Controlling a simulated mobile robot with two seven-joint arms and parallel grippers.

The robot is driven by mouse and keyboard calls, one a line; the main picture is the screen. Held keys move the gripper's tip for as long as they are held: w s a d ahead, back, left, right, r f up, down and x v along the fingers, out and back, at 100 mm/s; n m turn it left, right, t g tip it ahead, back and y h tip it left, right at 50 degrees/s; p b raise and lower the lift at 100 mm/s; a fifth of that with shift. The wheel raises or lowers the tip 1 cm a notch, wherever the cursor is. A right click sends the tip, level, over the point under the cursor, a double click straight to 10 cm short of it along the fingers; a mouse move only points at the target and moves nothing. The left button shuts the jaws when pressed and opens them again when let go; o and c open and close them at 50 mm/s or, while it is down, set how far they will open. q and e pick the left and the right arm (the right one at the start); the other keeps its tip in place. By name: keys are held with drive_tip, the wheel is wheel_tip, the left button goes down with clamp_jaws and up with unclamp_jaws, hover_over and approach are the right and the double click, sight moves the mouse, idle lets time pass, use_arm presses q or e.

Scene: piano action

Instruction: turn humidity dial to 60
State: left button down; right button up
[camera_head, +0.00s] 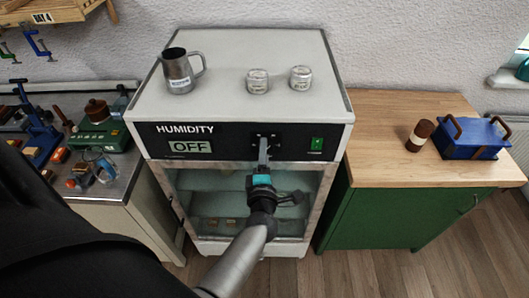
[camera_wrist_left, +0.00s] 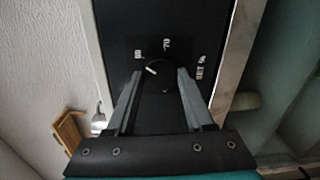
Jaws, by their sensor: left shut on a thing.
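The white humidity cabinet (camera_head: 240,85) stands in the middle, with HUMIDITY written on its black front panel. Its display (camera_head: 190,147) reads OFF. My left gripper (camera_head: 263,146) reaches up to the right half of the panel and mostly hides the dial in the head view. In the left wrist view, the round black humidity dial (camera_wrist_left: 159,75) sits between the two fingers, which are shut on it. A short white mark shows on the dial's left part. My right gripper is not in view.
A metal pitcher (camera_head: 180,72) and two small jars (camera_head: 258,82) stand on the cabinet. A wooden-topped green cabinet (camera_head: 375,212) stands right, bearing a blue box (camera_head: 472,139).

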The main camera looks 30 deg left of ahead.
use_arm(q)
drive_tip(key=shift+c, duration=1.4)
unclamp_jaws()
drive_tip(key=shift+s, duration=0.1)
drive_tip(key=p+v, duration=0.1)
drive_tip(key=v, duration=0.6)
drive_tip(key=shift+s+d, duration=0.15)
drive_tip(key=shift+s, duration=0.05)
